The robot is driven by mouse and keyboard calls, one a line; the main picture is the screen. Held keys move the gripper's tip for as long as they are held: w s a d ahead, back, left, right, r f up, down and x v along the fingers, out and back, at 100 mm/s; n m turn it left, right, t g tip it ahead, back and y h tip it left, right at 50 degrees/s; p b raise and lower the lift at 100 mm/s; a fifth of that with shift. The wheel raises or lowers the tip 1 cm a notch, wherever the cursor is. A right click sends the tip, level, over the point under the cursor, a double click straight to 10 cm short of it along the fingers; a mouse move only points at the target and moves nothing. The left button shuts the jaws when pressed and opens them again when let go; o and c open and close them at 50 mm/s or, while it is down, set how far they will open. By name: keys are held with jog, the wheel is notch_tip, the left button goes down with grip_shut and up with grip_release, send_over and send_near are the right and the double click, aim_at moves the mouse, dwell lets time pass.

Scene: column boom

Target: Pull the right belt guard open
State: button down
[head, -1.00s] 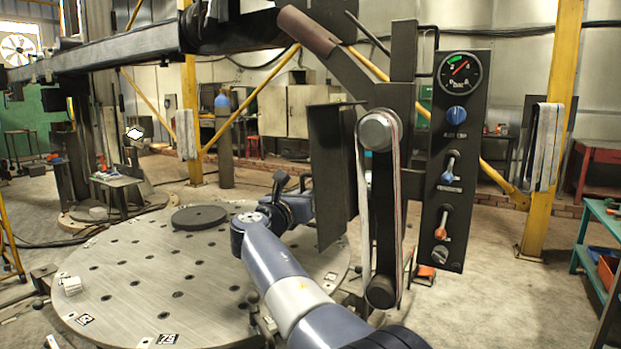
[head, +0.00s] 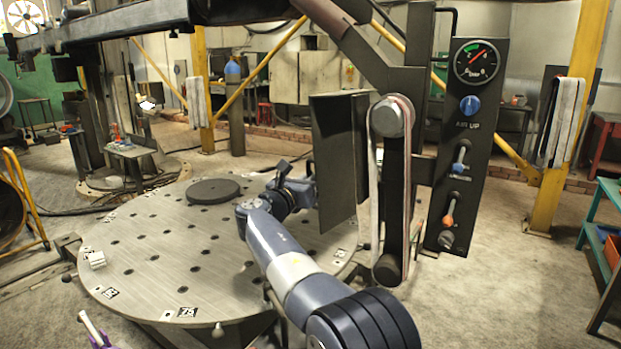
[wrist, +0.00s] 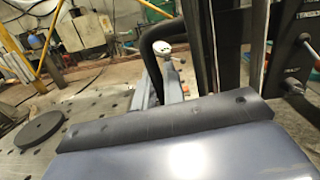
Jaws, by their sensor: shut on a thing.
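The belt guard (head: 338,165) is a dark grey upright channel-shaped cover in the head view. It stands swung out to the left of the belt (head: 375,200), which runs exposed around two round pulleys. My gripper is at the guard's far side in the head view, its fingertips hidden behind the guard. In the wrist view, my gripper (wrist: 160,92) is shut on the guard's black curved handle (wrist: 150,48). The exact contact between fingers and handle is small and partly hidden by the wrist body.
A control panel (head: 467,150) with a gauge, a blue knob and levers stands right of the belt. A round perforated table (head: 150,255) carrying a dark disc (head: 213,191) lies left. A yellow post (head: 570,120) and teal shelf (head: 605,220) stand right.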

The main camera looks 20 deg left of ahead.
jog(key=c, duration=1.8)
grip_release()
jog(key=shift+s+a, duration=0.1)
jog(key=v, duration=1)
jog(key=shift+s+a+f+b, duration=0.1)
jog(key=shift+s+b, duration=0.2)
jog(key=shift+w, duration=0.1)
